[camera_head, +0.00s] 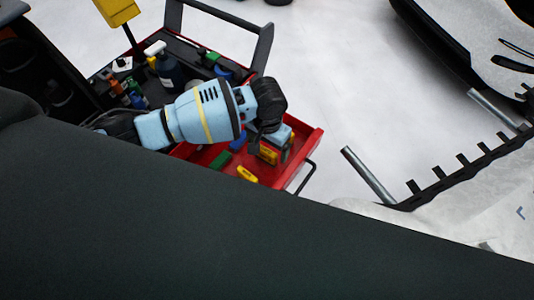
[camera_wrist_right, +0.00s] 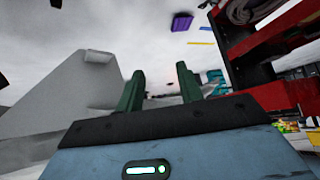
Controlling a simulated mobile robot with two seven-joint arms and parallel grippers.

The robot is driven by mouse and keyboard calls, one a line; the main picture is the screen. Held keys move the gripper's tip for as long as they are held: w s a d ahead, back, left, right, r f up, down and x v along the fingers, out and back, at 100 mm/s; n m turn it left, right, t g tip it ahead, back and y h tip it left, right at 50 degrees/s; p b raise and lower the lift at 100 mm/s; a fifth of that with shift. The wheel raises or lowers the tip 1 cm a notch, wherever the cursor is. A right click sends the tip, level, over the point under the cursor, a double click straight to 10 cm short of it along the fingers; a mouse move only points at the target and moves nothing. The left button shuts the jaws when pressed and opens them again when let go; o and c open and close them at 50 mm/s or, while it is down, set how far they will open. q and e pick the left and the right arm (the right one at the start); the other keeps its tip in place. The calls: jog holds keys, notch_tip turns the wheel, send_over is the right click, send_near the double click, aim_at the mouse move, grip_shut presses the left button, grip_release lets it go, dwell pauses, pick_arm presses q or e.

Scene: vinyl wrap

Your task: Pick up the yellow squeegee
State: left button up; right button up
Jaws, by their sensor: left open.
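A yellow squeegee-like piece (camera_head: 247,175) lies in the red drawer (camera_head: 301,146) in the head view. A second yellow piece (camera_head: 268,154) shows right at my left gripper (camera_head: 277,150); I cannot tell which one is the task's squeegee. My left gripper is open, pointing down over the drawer's right part, and its wrist hides part of the drawer. My right gripper (camera_wrist_right: 160,85) shows only in the right wrist view, its two dark green fingers apart with nothing between them.
A green piece (camera_head: 221,160) and a blue piece (camera_head: 238,141) lie in the drawer. The cart top holds a dark spray bottle (camera_head: 168,70) and several small bottles, with a grey handle frame (camera_head: 263,45) around it. A dark surface hides the foreground.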

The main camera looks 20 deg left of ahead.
aim_at(267, 150)
pick_arm(q)
jog(key=f, duration=0.5)
jog(key=shift+w+a+b, duration=0.1)
jog(key=shift+a+b, duration=0.1)
jog(key=shift+b, duration=0.15)
pick_arm(e)
jog(key=shift+s+f, duration=0.35)
jog(key=shift+f, duration=0.1)
pick_arm(q)
jog(key=shift+c, duration=0.3)
jog(key=c, duration=1)
pick_arm(e)
jog(key=shift+w, duration=0.2)
pick_arm(q)
jog(key=shift+r, duration=0.1)
pick_arm(e)
jog(key=shift+r, duration=0.1)
